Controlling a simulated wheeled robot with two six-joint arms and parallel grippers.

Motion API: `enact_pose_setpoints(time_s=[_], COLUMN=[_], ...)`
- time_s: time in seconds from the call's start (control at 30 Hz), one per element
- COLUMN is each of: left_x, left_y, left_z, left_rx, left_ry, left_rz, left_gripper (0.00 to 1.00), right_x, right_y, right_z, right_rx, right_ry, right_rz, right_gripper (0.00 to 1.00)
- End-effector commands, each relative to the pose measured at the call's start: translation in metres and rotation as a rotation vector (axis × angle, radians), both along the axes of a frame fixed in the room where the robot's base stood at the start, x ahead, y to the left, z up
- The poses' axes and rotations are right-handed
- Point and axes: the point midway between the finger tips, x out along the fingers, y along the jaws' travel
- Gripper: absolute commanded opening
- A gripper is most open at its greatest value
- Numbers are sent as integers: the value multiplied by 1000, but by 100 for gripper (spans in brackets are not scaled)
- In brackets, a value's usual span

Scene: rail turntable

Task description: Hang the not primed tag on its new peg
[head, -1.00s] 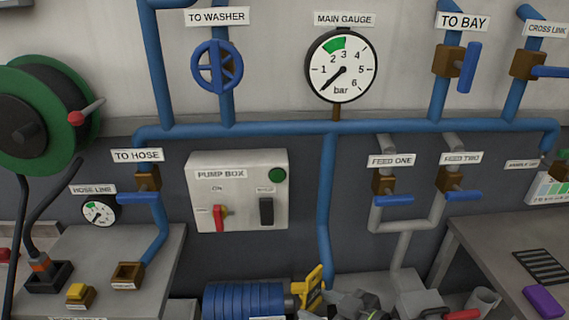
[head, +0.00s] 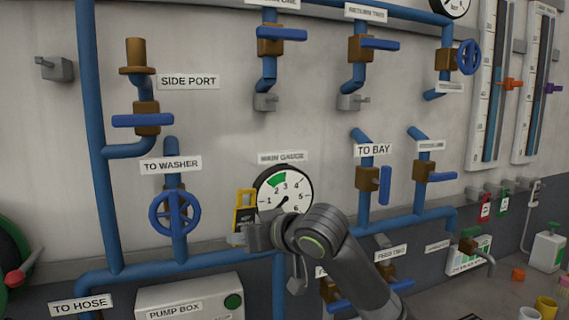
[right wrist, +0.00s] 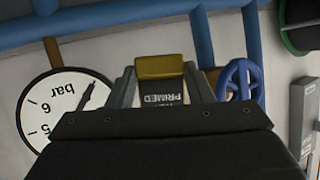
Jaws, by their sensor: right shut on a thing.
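My right gripper (head: 243,230) comes in from the lower right and is shut on the not primed tag (head: 244,207), a yellow and black tag. The tag is upright in front of the wall, just left of the main gauge (head: 284,190). In the right wrist view the tag's yellow end (right wrist: 161,67) and the word "PRIMED" show between the fingers. Grey blocks with short pegs are on the wall: one at the upper left (head: 55,68), one below the first return valve (head: 265,101) and one below the second (head: 351,102). My left gripper is out of view.
The blue washer handwheel (head: 175,213) and its pipe are left of the tag. The side port valve (head: 143,120) is above it. Red (head: 485,207) and green (head: 503,201) tags hang at the right.

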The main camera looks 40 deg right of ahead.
Motion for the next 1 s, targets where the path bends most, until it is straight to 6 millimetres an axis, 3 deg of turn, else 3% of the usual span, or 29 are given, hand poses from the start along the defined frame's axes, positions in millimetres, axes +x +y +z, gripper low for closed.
enact_pose_setpoints(time_s=[0.03,0.2,0.4,0.6,1.0], left_x=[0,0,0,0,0], left_y=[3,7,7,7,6], left_z=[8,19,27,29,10], left_rx=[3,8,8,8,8], left_ry=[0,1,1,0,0], left_rz=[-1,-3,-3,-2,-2], left_gripper=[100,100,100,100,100], right_x=[0,-8,-26,-36,-28], right_y=[-7,-29,-49,-58,-62], right_z=[34,112,177,204,202], right_rx=[4,31,51,60,62], right_ry=[-11,-9,-7,-2,-3], right_rz=[-41,-179,-303,-360,-366], right_gripper=[25,25,25,25,25])
